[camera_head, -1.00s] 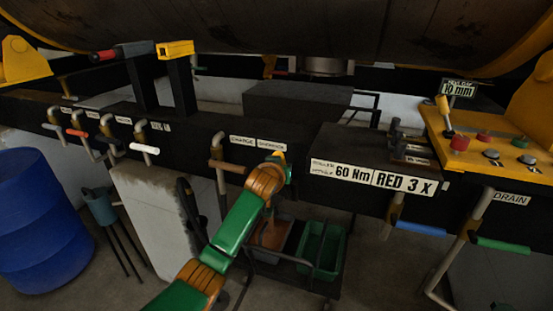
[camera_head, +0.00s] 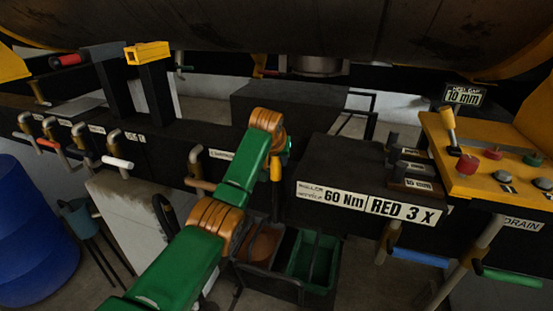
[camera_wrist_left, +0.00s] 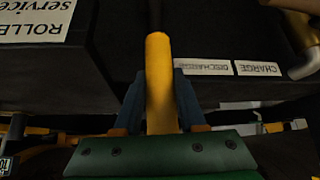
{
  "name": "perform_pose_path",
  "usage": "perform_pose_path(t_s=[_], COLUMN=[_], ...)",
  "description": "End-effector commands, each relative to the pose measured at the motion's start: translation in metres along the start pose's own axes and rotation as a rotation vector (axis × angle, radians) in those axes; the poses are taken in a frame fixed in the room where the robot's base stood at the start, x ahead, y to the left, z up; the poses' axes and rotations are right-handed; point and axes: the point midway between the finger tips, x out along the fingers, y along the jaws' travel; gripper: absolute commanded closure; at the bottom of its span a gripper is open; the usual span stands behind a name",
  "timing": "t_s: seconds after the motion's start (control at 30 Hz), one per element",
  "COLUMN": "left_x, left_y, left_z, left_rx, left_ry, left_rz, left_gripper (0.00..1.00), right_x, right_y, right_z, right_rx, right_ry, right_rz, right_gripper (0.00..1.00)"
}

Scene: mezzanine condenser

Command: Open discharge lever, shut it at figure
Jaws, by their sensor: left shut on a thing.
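My left gripper (camera_wrist_left: 158,105) is shut on a yellow lever handle (camera_wrist_left: 160,75), its fingers on both sides of the grip. The DISCHARGE label (camera_wrist_left: 207,66) is beside the handle in the wrist view, so this appears to be the discharge lever. In the head view the yellow handle (camera_head: 276,168) stands roughly upright at my left gripper (camera_head: 282,146), in front of the dark beam. My arm hides the label and the lever's pivot there. My right gripper is not in view.
A CHARGE lever (camera_head: 195,168) stands just left of my arm. Below are a green bin (camera_head: 315,262) and an orange-brown bin (camera_head: 262,245). To the right are a roller service box (camera_head: 345,165), a yellow control panel (camera_head: 465,180) and a blue-handled lever (camera_head: 420,257).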

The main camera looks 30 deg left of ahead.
Motion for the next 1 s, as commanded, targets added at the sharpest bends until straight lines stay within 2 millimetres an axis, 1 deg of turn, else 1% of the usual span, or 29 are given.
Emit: perform_pose_path(t_s=[0.33, 0.37, 0.4, 0.47, 0.73, 0.8, 0.87, 0.9, 1.0], left_x=[-0.002, -0.002, -0.002, -0.002, -0.001, -0.004, -0.013, -0.021, -0.043], left_y=[0.0, 0.0, 0.0, 0.0, 0.0, 0.0, 0.0, 0.0, 0.0], left_z=[-0.003, -0.003, -0.003, -0.002, -0.001, 0.0, 0.001, 0.001, 0.001], left_rx=[0.001, 0.001, 0.001, 0.0, 0.0, 0.0, 0.0, 0.0, 0.0], left_ry=[0.007, 0.007, 0.007, 0.006, 0.002, 0.004, 0.007, 0.009, 0.008], left_rz=[-0.001, -0.001, -0.001, -0.001, -0.001, 0.0, 0.0, 0.001, 0.0], left_gripper=[1.0, 0.58, 0.47, 0.31, 0.31, 0.31, 0.31, 0.31, 0.31], right_x=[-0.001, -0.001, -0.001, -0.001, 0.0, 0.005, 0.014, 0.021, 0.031], right_y=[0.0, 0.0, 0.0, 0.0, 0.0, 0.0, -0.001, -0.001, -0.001], right_z=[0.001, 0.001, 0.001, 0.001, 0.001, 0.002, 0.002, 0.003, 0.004], right_rx=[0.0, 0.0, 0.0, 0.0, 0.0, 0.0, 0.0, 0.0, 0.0], right_ry=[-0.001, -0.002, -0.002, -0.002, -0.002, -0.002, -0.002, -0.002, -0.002], right_rz=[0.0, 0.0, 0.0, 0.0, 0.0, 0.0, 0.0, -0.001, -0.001], right_gripper=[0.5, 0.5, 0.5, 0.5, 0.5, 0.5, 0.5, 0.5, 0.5])
